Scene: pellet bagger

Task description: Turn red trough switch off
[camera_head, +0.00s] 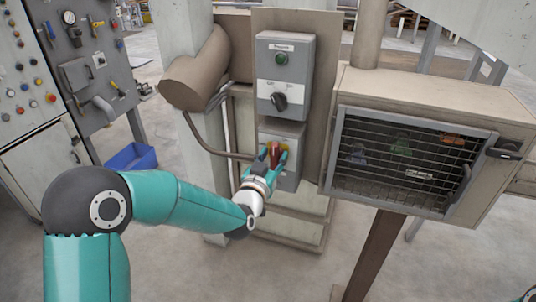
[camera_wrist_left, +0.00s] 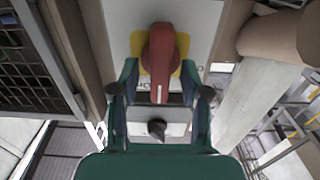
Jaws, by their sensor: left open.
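The red trough switch (camera_head: 275,153) is a red handle on a yellow plate, on the front of the lower grey box (camera_head: 291,178). In the left wrist view the red handle (camera_wrist_left: 161,60) points down the picture, toward a black knob. My left gripper (camera_head: 273,161) is at the switch, with its fingers on either side of the handle. In the wrist view the left gripper (camera_wrist_left: 160,82) is open, with visible gaps between the fingers and the handle. The fingers and wrist hide part of the switch in the head view.
A mesh-fronted cabinet (camera_head: 420,150) stands close on the right. A blue bin (camera_head: 131,158) sits on the floor.

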